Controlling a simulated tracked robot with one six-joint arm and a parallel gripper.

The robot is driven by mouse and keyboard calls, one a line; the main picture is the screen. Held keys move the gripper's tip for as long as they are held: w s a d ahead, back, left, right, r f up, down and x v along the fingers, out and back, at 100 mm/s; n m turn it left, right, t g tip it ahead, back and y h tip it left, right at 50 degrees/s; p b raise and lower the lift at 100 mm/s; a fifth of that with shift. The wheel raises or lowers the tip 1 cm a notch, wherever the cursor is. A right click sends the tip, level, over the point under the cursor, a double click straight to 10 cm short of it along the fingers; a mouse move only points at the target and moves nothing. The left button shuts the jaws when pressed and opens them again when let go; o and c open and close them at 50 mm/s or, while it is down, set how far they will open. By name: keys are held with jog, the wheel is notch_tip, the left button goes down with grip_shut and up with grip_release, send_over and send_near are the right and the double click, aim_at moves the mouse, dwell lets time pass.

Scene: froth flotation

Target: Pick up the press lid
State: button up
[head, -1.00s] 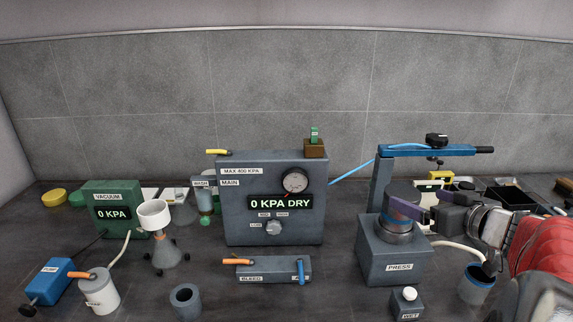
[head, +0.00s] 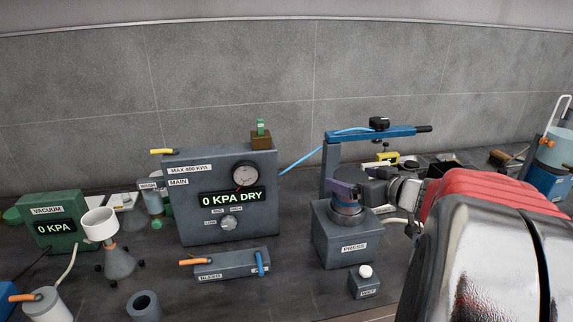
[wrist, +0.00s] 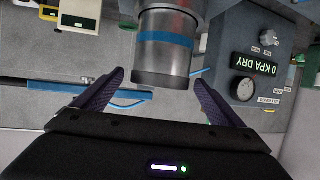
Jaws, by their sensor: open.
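The grey press (head: 345,245) stands right of centre in the head view. A metal cylinder with a blue band rises from its top; it also shows in the wrist view (wrist: 165,55). I take its dark-rimmed end piece (wrist: 157,79) to be the press lid; the seam with the body is unclear. My gripper (head: 350,195) is at the top of the press, reaching in from the right. In the wrist view its two purple fingers are spread, one on each side of the cylinder's end, with gaps. It holds nothing. In the head view my gripper partly hides the cylinder.
A blue overhead arm (head: 375,135) on a post stands behind the press. The main panel (head: 225,200) is to the left, and the bleed block (head: 225,264) lies in front of it. A small block with a white knob (head: 365,282) sits before the press.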

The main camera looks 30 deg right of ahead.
dwell(0.4)
jog(key=c, duration=1.4)
